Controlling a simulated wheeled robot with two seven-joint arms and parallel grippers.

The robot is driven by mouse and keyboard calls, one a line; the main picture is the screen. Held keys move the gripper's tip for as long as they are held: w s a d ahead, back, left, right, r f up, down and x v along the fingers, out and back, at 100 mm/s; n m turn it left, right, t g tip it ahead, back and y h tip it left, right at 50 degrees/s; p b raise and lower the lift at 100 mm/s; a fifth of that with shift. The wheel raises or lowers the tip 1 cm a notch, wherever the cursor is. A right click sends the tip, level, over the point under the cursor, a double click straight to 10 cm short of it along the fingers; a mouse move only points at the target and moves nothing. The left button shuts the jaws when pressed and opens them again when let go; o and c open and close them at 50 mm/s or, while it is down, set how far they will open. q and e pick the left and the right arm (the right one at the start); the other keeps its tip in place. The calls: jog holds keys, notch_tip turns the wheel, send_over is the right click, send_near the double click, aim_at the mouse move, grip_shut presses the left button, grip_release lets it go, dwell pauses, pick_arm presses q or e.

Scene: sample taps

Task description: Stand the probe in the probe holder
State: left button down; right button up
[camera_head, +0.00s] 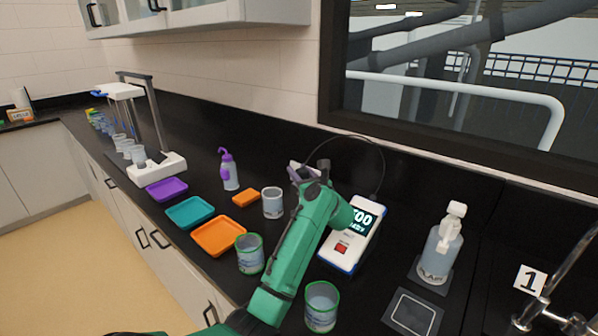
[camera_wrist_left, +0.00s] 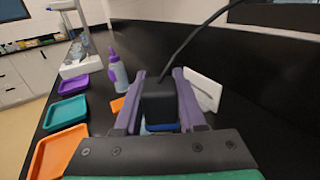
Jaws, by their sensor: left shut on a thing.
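My left gripper (camera_head: 303,174) is at the end of the green arm, above the counter near the back wall. In the left wrist view its purple fingers (camera_wrist_left: 160,100) are shut on the black head of the probe (camera_wrist_left: 159,104), with a dark cable rising from it. The probe's lower part is hidden. The cable loops to the white meter (camera_head: 341,249), which has a lit display and a red button. A pale slanted piece (camera_wrist_left: 205,88) shows behind the right finger in the wrist view. I cannot tell whether it is the probe holder. My right gripper is out of view.
Beakers stand near the arm: one behind (camera_head: 272,204), one left (camera_head: 249,255), one in front (camera_head: 321,308). A purple-topped bottle (camera_head: 230,176), an orange tray (camera_head: 220,237) and a teal tray (camera_head: 189,212) are left. A soap dispenser (camera_head: 440,250) stands right.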

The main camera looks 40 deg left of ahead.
pick_arm(q)
jog(key=shift+f+b, duration=1.95)
jog(key=shift+f, duration=0.75)
jog(key=shift+r, duration=0.1)
grip_release()
jog(key=shift+d, duration=0.1)
jog(key=r+p+v, duration=0.1)
jog(key=v, duration=0.5)
jog(key=shift+p, duration=0.35)
